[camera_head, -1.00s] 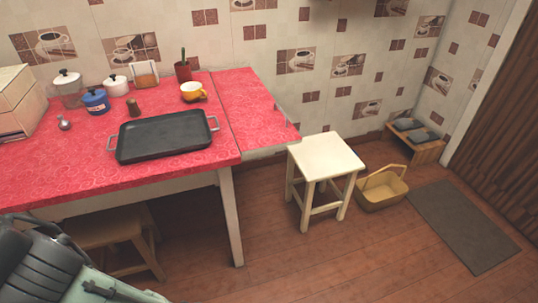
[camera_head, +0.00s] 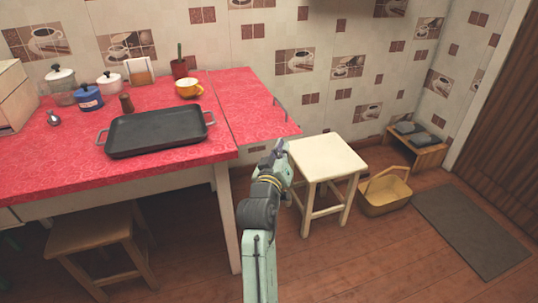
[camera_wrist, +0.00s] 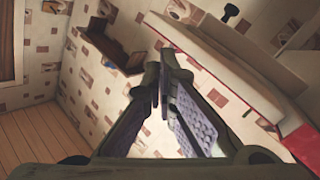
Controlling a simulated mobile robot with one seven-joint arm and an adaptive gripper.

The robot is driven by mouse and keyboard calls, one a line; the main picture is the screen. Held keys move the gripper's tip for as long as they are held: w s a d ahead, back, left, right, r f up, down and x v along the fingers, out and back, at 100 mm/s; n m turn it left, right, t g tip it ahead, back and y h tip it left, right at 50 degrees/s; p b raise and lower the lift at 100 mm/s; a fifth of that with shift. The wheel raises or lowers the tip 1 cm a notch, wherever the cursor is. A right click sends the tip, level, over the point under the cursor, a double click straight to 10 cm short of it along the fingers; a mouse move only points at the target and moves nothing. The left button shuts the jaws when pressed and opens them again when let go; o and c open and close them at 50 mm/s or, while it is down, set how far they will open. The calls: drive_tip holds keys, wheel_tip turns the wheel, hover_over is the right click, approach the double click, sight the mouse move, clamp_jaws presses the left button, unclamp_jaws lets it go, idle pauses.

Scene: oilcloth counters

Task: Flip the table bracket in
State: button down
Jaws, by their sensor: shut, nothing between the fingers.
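The red-covered table (camera_head: 60,165) has a side leaf (camera_head: 240,98) raised about level with its top. The bracket is hidden under the leaf in the head view. In the wrist view a long pale bar (camera_wrist: 215,68) runs along the underside of the leaf, beside its red edge; it looks like the bracket, but I cannot be sure. My gripper (camera_head: 281,148) is just off the leaf's front right corner, close to the stool in the picture. In the wrist view its fingers (camera_wrist: 161,65) are together and empty, near the pale bar; I cannot tell if they touch it.
A cream stool (camera_head: 327,158) stands right of the leaf, with a yellow basket (camera_head: 384,194) beyond it. A wooden stool (camera_head: 95,240) is under the table. Floor is free at the front right.

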drive_tip(key=a+f+n+t+y, duration=0.1)
drive_tip(key=a+f+n, duration=0.2)
drive_tip(key=f+n, duration=0.3)
drive_tip(key=a+f+n+t+y, duration=0.1)
drive_tip(key=a+f+n, duration=0.2)
drive_tip(key=f+n, duration=0.4)
drive_tip(key=shift+w+f+n, duration=0.2)
drive_tip(key=shift+w+n, duration=0.2)
drive_tip(key=shift+w, duration=0.05)
drive_tip(key=shift+r, duration=0.15)
